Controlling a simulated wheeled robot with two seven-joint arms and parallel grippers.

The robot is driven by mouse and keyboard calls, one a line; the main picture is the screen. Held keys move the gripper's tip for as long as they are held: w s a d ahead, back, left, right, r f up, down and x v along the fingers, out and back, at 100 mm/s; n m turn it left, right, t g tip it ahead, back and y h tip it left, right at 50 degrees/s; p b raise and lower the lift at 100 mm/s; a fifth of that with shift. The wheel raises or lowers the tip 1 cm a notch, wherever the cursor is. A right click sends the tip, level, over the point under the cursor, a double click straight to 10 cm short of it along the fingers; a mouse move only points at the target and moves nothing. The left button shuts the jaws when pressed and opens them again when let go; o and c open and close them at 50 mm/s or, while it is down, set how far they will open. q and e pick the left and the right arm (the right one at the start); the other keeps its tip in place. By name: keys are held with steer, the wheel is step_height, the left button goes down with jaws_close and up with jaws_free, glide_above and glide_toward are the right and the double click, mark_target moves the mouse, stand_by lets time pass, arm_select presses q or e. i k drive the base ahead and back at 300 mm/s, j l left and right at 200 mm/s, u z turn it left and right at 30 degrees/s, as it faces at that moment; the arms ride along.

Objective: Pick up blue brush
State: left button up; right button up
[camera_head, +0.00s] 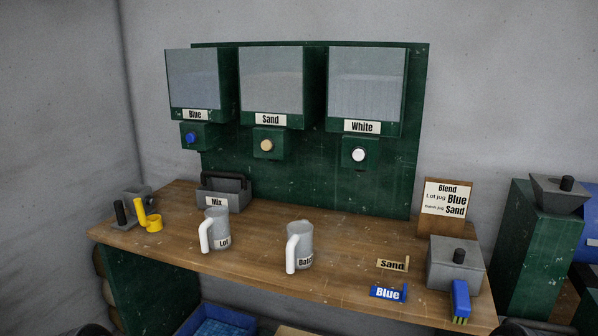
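The blue brush (460,296) is at the front right corner of the wooden bench (330,262). It stands upright, with its blue body up and its yellow-green bristles down by the bench's front edge. It is just in front of a grey box with a black knob (454,263); I cannot tell whether they touch. Neither of my grippers can be made out in the head view, and nothing is seen holding the brush.
The "Batch" jug (301,246) and "Lot" jug (217,229) are further left. A blend sign (446,208) stands behind the grey box. Bare bench lies between the jugs and labels.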

mark_target(461, 308)
steer(key=u, duration=0.25)
steer(key=l+u, duration=0.3)
steer(key=l, duration=0.15)
steer(key=k+l+u, duration=0.1)
steer(key=l+u, duration=0.2)
steer(key=k+l+u, duration=0.15)
steer(key=l+u, duration=0.15)
steer(key=l, duration=0.2)
steer(key=k+l, duration=0.1)
steer(key=l, duration=0.3)
steer(key=k+l, duration=0.15)
steer(key=l, duration=0.2)
steer(key=k+l, duration=0.1)
steer(key=l, duration=0.3)
steer(key=u, duration=0.05)
